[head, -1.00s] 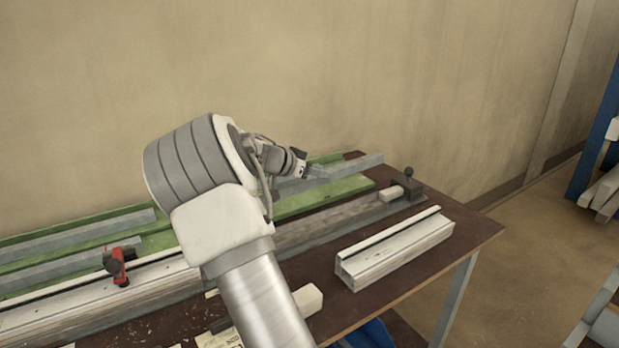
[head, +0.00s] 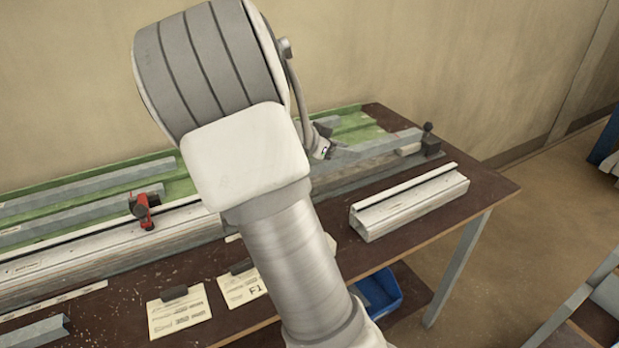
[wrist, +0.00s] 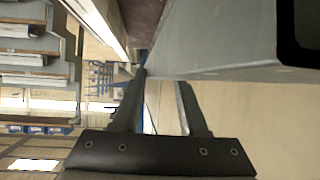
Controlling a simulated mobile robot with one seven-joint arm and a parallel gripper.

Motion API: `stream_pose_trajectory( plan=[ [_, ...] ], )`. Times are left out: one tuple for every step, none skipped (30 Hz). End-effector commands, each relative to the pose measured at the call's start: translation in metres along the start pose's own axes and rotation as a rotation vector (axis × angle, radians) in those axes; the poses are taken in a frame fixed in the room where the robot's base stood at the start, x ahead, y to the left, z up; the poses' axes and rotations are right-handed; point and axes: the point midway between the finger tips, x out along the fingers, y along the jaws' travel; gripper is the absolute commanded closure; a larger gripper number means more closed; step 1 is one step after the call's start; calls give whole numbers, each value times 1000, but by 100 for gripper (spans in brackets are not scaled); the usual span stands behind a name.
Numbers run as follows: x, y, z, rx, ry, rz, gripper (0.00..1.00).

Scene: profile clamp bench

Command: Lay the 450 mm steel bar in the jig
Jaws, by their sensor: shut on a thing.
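The grey steel bar (head: 385,143) is in my gripper (head: 324,150), which is mostly hidden behind my own arm in the head view. The bar's right part shows, running toward the end stop, above or at the back edge of the jig (head: 350,180); I cannot tell whether it touches. The jig is a long grey rail with a dark end stop (head: 431,143) at its right end. In the wrist view my gripper's fingers (wrist: 160,105) point up the picture, with the bar (wrist: 215,40) large at their tips. The bar's left part is hidden.
A green tray (head: 352,122) behind the jig holds other grey bars (head: 90,190) at left. A red clamp (head: 145,208) stands on a long white profile. A short white profile (head: 410,200) lies in front of the jig. Cards (head: 180,310) lie near the front edge.

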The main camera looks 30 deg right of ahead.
Motion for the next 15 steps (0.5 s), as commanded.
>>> stream_pose_trajectory(
  plan=[
    [-2, -10, 8, -4, 4, -1, 100],
    [-3, -17, 14, -4, 4, -2, 100],
    [-4, -24, 21, -3, 3, -2, 100],
    [-5, -30, 26, -3, 4, -2, 100],
    [-6, -36, 31, -3, 3, -1, 100],
    [-8, -43, 38, -3, 4, -1, 100],
    [-9, -49, 43, -3, 3, -2, 100],
    [-10, -54, 48, -2, 3, -2, 100],
    [-11, -60, 53, -2, 3, -1, 100],
    [-12, -64, 58, -2, 3, -1, 100],
    [-13, -68, 61, -2, 3, -1, 100],
    [-13, -72, 64, -1, 3, -1, 100],
    [-14, -75, 67, 0, 2, 0, 100],
    [-15, -77, 69, 1, 2, 0, 100],
    [-15, -79, 71, 0, 2, 0, 100]
  ],
)
